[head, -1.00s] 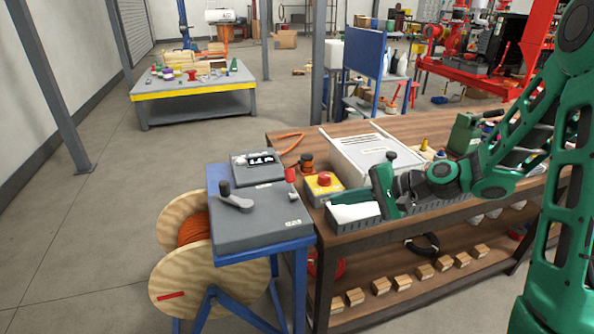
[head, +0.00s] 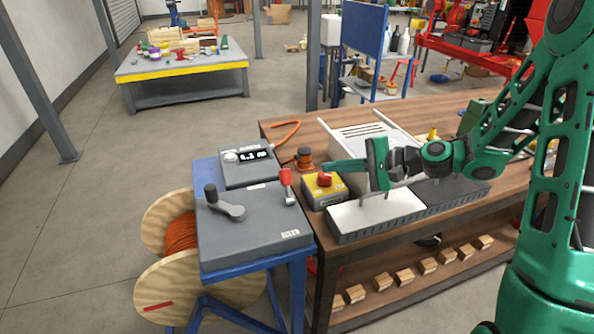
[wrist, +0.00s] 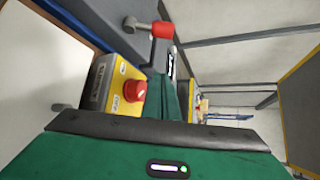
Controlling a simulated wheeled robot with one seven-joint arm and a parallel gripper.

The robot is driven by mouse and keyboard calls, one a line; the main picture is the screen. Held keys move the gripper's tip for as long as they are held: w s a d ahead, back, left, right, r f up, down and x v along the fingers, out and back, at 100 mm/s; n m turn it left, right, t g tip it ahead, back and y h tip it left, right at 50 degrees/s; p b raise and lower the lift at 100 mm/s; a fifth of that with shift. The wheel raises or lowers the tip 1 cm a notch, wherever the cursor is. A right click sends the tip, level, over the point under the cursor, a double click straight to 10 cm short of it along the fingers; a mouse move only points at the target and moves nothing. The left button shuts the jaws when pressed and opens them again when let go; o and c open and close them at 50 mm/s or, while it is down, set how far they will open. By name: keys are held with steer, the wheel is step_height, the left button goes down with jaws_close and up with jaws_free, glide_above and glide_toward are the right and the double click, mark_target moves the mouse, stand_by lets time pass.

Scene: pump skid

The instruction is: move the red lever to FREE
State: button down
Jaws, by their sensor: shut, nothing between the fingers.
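The red lever (head: 286,177) stands at the right edge of a grey box (head: 255,230) on the blue stand. Its red grip is on a short metal stem; it also shows at the top of the wrist view (wrist: 162,29). The labels near it are too small to read, so FREE cannot be made out. My gripper (head: 330,166) is shut and empty, pointing left toward the lever but apart from it, to its right, above the yellow button box. In the wrist view its green fingers (wrist: 168,100) extend upward, below the lever.
A black-handled grey crank (head: 226,205) sits on the grey box, left of the lever. Behind is a smaller box with a display (head: 250,165). A white-topped tray (head: 375,215) lies under my gripper.

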mark_target(287, 187)
steer(key=shift+a, duration=0.1)
steer(key=x, duration=1)
steer(key=shift+s+a, duration=0.1)
steer(key=shift+a, duration=0.1)
steer(key=shift+s+a+r, duration=0.2)
steer(key=shift+s+r, duration=0.25)
steer(key=shift+s, duration=0.4)
steer(key=shift+s+a+r, duration=0.15)
steer(key=shift+s+r, duration=0.35)
steer(key=shift+s, duration=0.35)
steer(key=shift+s+a, duration=0.1)
